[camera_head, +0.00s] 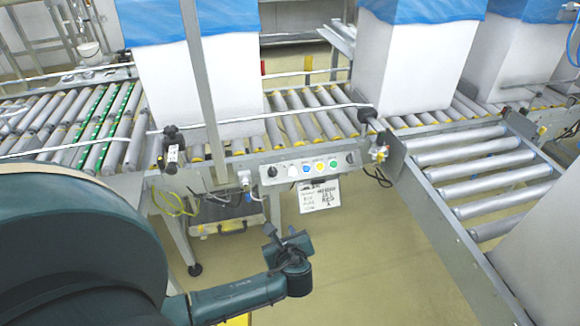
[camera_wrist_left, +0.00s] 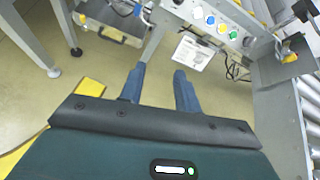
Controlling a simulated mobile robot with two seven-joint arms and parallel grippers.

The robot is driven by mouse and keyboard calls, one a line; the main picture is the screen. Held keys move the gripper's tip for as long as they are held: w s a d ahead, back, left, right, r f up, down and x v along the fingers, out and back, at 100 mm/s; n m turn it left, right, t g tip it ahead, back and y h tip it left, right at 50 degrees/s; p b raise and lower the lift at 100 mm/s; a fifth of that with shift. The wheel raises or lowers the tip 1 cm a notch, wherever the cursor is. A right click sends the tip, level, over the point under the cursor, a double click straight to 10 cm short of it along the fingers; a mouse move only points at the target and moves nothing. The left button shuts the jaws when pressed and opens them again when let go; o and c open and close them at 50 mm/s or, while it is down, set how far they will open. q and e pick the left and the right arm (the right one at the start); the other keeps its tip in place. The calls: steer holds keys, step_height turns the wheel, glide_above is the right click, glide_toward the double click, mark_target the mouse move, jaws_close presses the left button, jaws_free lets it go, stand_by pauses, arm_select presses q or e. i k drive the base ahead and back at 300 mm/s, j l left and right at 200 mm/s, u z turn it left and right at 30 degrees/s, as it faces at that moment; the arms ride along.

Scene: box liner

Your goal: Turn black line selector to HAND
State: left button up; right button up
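The control panel (camera_head: 308,172) on the conveyor's front rail carries a row of controls. A black knob (camera_head: 271,171) sits at its left end, and a darker round control (camera_head: 350,158) sits at its right end. The knob's exact pointing direction is too small to read. My left gripper (camera_head: 285,236) is below and in front of the panel, apart from it. In the left wrist view its two blue fingers (camera_wrist_left: 160,69) are spread with nothing between them, and the panel (camera_wrist_left: 215,24) is beyond them at the top. My right gripper is in neither view.
White, blue (camera_head: 306,169), yellow and green (camera_head: 332,163) buttons sit between the end controls. A paper label (camera_head: 320,195) hangs below the panel. A grey post (camera_head: 203,90) stands left of it, and a side roller conveyor (camera_head: 480,178) is at right. Tall white boxes (camera_head: 415,65) stand on the rollers.

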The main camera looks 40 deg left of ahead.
mark_target(272, 172)
steer(key=i+j, duration=0.55)
steer(key=j, duration=0.15)
steer(key=i+j, duration=0.15)
steer(key=j, duration=0.15)
steer(key=i+j, duration=0.1)
steer(key=j, duration=0.15)
